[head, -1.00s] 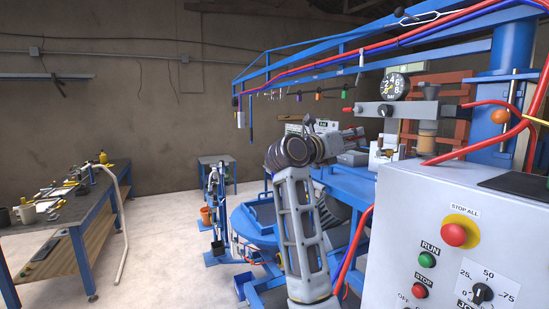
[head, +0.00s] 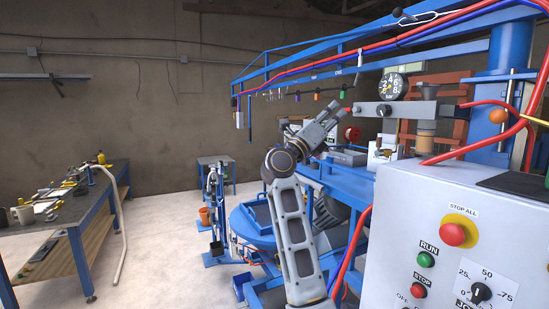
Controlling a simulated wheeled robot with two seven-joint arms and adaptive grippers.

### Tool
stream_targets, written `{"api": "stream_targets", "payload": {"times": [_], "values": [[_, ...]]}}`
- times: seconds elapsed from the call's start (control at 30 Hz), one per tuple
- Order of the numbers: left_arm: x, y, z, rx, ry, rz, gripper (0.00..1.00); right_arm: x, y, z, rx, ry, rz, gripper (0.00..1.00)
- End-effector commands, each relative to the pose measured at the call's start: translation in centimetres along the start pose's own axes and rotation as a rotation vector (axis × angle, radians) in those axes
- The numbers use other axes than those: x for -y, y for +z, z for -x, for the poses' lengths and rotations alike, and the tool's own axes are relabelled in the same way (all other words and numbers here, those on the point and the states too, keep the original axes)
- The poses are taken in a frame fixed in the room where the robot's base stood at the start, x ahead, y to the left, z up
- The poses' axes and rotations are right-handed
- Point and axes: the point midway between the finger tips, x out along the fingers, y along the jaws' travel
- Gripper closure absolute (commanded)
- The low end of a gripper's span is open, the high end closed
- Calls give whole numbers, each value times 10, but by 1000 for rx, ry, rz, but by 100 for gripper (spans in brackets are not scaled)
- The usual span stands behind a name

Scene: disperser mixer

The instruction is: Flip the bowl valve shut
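A grey valve bar (head: 400,109) with a round pressure gauge marked bar (head: 393,86) stands behind the control cabinet. A small red tip (head: 348,110) sticks out at its left end; I cannot tell whether it belongs to the bowl valve. My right gripper (head: 339,115) is raised just left of this tip, pointing up and to the right. It looks close to the tip, but I cannot tell if they touch. Its fingers are too small to read as open or shut. My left gripper is not in view.
The control cabinet (head: 420,200) with its stop-all button (head: 453,234) fills the right front. Red hoses (head: 352,250) hang beside my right arm. A blue overhead frame (head: 300,77) runs above. A workbench (head: 75,205) stands at left, with open floor between.

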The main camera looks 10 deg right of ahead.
Motion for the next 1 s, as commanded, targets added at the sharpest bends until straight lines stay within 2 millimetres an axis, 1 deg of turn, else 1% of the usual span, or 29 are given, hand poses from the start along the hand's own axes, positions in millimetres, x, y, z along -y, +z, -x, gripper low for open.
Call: {"api": "stream_targets", "payload": {"times": [0.2,0.5,0.8,1.0], "values": [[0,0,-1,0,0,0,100,-16,16,6,105,-22,103,64],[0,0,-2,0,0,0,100,-44,33,19,242,-40,248,64],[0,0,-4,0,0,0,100,-76,42,35,353,-44,370,64],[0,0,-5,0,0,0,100,-96,44,45,415,-41,442,64]]}}
